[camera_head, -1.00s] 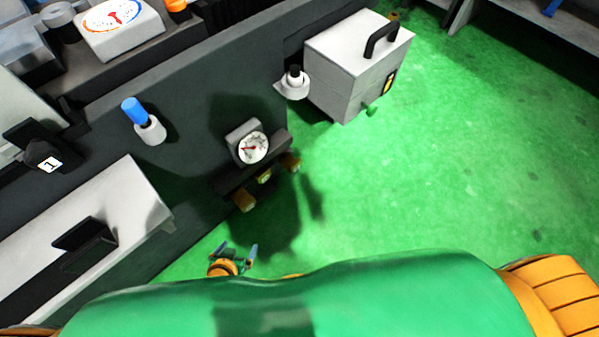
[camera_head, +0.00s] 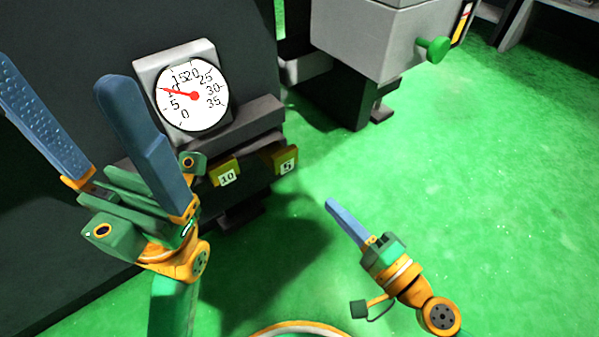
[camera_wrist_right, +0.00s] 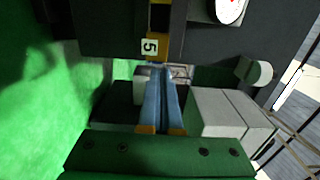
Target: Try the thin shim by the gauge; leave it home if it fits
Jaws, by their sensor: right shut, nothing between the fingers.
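The gauge (camera_head: 207,107) is a white round dial on a grey block, its red needle pointing near 10. Below it are two yellow tags, the 10 tag (camera_head: 224,175) and the 5 tag (camera_head: 286,161). I cannot tell which one is the thin shim. My left gripper (camera_head: 62,75) is open and empty, its blue fingers spread left of the gauge. My right gripper (camera_head: 331,204) is shut and empty, below and right of the 5 tag. In the right wrist view, the shut fingers (camera_wrist_right: 162,75) point toward the 5 tag (camera_wrist_right: 150,47), apart from it.
A dark panel (camera_head: 60,220) stands behind the left gripper. A grey box (camera_head: 385,45) with a green knob (camera_head: 434,49) stands at upper right. A grey ledge (camera_head: 240,125) runs under the gauge. Green floor (camera_head: 500,200) is open on the right.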

